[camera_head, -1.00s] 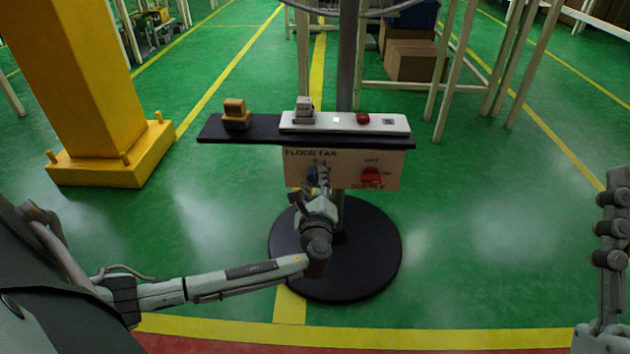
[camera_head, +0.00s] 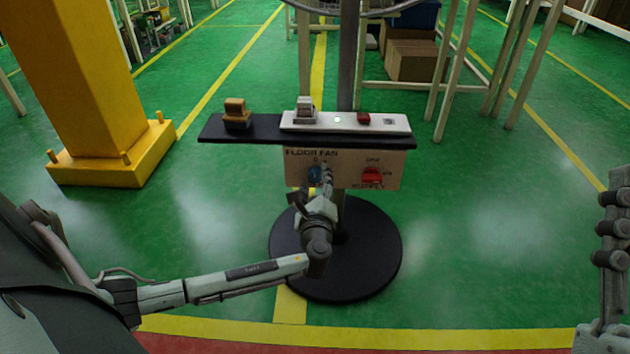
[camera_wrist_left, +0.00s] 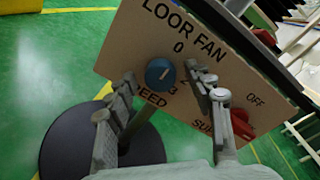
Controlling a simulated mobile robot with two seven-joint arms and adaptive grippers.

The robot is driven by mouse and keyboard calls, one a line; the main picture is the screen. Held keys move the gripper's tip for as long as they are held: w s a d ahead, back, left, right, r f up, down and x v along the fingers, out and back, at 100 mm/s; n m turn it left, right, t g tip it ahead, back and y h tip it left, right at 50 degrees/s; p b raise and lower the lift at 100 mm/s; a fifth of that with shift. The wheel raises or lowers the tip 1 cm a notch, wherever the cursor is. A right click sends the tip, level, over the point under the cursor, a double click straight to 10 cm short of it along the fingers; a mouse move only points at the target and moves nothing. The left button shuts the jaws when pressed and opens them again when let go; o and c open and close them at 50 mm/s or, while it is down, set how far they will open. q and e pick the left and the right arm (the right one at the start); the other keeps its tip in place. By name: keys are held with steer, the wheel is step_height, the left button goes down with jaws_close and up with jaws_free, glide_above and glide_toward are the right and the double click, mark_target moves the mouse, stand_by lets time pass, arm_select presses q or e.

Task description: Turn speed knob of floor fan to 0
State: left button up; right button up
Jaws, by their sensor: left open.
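The floor fan's panel (camera_head: 345,155) hangs under a dark shelf on a grey pole. Its blue speed knob (camera_head: 314,174) shows at lower left, also in the left wrist view (camera_wrist_left: 160,73). There its white mark slants up and right, roughly toward the printed 0. My left gripper (camera_head: 311,186) is open in front of the knob. In the left wrist view its fingers (camera_wrist_left: 160,82) stand apart on either side, with a gap visible on the left; contact on the right is unclear. My right gripper (camera_head: 612,225) is at the right edge, partly cut off.
A red supply knob (camera_head: 372,175) sits right of the speed knob, near the right finger in the wrist view. A white control strip (camera_head: 345,123) and an orange device (camera_head: 236,112) lie on the shelf above. A yellow pillar (camera_head: 85,90) stands left.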

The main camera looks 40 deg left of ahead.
arm_select(q)
steer(key=v, duration=1.2)
stand_by(0.3)
